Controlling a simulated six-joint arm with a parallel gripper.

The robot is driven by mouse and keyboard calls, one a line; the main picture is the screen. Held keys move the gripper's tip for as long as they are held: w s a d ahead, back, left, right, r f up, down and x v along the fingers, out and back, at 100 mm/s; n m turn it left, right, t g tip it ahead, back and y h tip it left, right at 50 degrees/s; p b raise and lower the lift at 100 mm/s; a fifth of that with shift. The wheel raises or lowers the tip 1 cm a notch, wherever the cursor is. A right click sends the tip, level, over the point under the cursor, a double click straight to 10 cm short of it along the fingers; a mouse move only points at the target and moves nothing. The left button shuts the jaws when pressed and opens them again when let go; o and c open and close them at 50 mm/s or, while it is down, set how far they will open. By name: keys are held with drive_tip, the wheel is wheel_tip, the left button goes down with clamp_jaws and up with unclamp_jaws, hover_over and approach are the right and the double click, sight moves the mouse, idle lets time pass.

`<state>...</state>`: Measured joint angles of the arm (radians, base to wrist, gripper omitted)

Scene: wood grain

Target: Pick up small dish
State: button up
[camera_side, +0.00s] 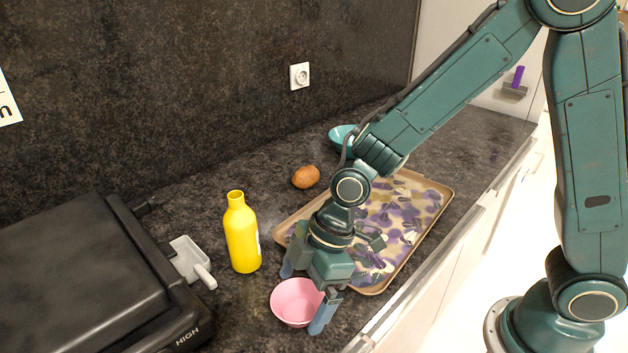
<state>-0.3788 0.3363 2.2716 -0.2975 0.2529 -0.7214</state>
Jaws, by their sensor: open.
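A small pink dish (293,305) stands upright on the dark countertop near its front edge. My gripper (305,297) is open and points down at the dish. One blue finger shows behind the dish at its upper left, and the other is at its right side, overlapping its edge in the picture. I cannot tell whether either finger touches the dish. The inside of the dish looks empty.
A yellow bottle (241,234) stands left of my gripper. A patterned tray (416,246) lies behind and right. A brown round item (306,177) and a teal bowl (340,136) sit farther back. A black grill (90,285) and a white scoop-like item (191,260) are left.

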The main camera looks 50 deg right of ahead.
sight(298, 307)
drive_tip(key=shift+x, duration=1.25)
drive_tip(key=c, duration=1)
